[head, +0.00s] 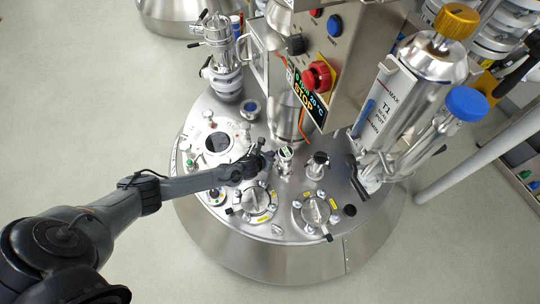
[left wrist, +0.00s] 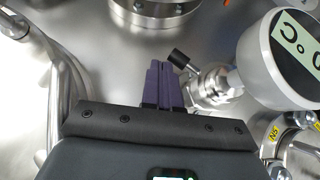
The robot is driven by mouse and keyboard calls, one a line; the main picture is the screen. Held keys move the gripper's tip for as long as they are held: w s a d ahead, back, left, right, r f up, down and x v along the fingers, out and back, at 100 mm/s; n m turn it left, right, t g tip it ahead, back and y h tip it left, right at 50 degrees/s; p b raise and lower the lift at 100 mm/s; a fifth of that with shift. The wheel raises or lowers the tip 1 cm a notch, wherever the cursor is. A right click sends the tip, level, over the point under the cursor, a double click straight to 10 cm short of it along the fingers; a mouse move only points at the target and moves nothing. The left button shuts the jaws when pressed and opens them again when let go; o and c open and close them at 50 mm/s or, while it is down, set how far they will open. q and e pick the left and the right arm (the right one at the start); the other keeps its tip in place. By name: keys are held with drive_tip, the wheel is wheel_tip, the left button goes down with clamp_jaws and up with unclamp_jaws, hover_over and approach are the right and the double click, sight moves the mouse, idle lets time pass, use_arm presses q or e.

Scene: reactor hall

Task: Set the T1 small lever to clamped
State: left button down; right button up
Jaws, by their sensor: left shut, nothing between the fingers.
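The T1 vessel (head: 398,95) is a steel cylinder with a gold cap and a T1 label, standing at the right of the reactor lid in the head view. Dark lever handles (head: 358,180) show at its foot; I cannot tell which one is the T1 small lever, or its setting. My left gripper (head: 268,158) is over the middle of the lid, left of T1 and apart from it. Its purple fingers (left wrist: 166,82) are shut and empty in the left wrist view. They are close beside a small black-tipped handle (left wrist: 180,59) on a steel fitting; contact is unclear. My right gripper is not in view.
A round gauge (head: 285,153) stands just right of my left gripper; its face (left wrist: 299,42) also shows in the left wrist view. Clamped ports (head: 258,203) line the lid's front. A control box with a red stop button (head: 318,76) overhangs the lid.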

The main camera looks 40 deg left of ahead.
use_arm(q)
drive_tip(key=shift+r, duration=0.1)
drive_tip(key=shift+s+r+p, duration=0.2)
drive_tip(key=shift+p, duration=0.1)
drive_tip(key=p+v, duration=0.5)
drive_tip(key=v, duration=0.5)
